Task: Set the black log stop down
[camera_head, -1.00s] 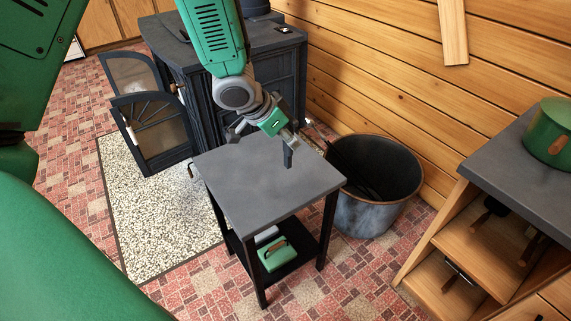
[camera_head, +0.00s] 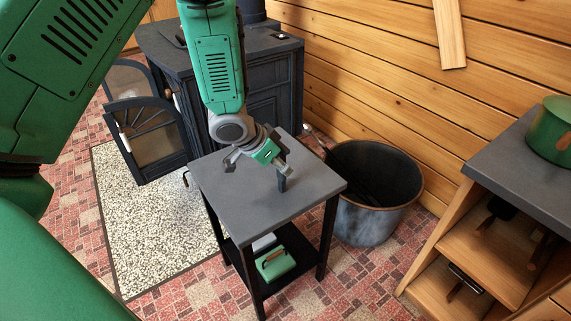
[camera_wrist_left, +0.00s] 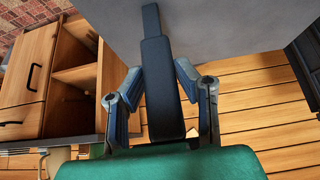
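The black log stop (camera_head: 282,184) is a slim dark bar under my left gripper (camera_head: 282,171), over the small grey-topped table (camera_head: 240,192). Its lower end is at or just above the tabletop; I cannot tell whether it touches. In the left wrist view the log stop (camera_wrist_left: 158,75) runs between the two grey fingers, whose tips lie close against its sides, and its narrower end points at the grey surface. My left gripper is shut on it. The upper part is hidden by the gripper in the head view. My right gripper is not in view.
A metal bucket (camera_head: 372,205) stands right of the table. A dark stove (camera_head: 270,90) with an open glazed door (camera_head: 150,140) is behind. A green box (camera_head: 274,263) lies on the table's lower shelf. A wooden shelf unit (camera_head: 480,240) is at right. The tabletop is otherwise clear.

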